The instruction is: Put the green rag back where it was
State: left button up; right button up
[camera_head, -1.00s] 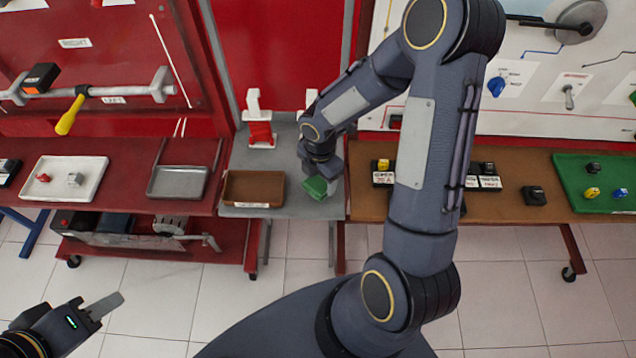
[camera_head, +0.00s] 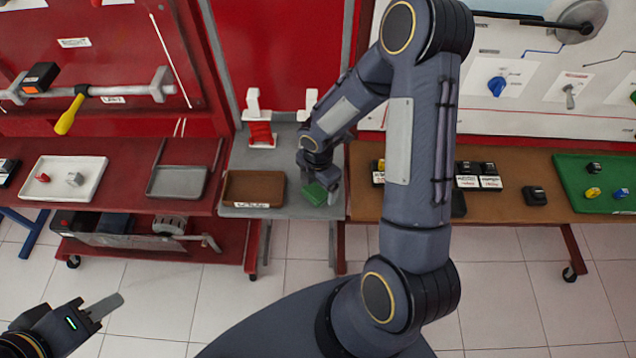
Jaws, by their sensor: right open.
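The green rag (camera_head: 314,194) is a small green piece at the front right of the grey table (camera_head: 283,207), to the right of a brown tray (camera_head: 254,188). It appears to rest on the table top. My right gripper (camera_head: 321,192) is open and sits right over the rag, with its fingers beside it. The gripper hides part of the rag, and I cannot tell whether the fingers touch it. My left gripper (camera_head: 104,306) is at the lower left, over the floor, far from the rag. Its finger opening cannot be made out.
A red and white stand (camera_head: 260,128) is at the back of the grey table. To the left, a red bench holds a white tray (camera_head: 47,192) and a grey tray (camera_head: 177,181). To the right, a brown bench (camera_head: 520,213) carries black parts and a green tray (camera_head: 568,178).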

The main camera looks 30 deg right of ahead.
aim_at(318, 187)
notch_tip(318, 187, up, 12)
jog(key=p, duration=0.1)
jog(key=s+a+r+m+t+y, duration=0.2)
jog(key=s+r+m, duration=0.5)
jog(key=m, duration=0.4)
jog(key=s+a+r+m+t+y, duration=0.1)
jog(key=s+a+r+m+t, duration=0.1)
jog(key=s+r+m, duration=0.5)
jog(key=s+m+t, duration=0.1)
jog(key=s+m, duration=0.2)
jog(key=m, duration=0.1)
jog(key=shift+a+m+t+y, duration=0.2)
jog(key=shift+m+t+y, duration=0.1)
jog(key=shift+y, duration=0.1)
jog(key=shift+r, duration=0.15)
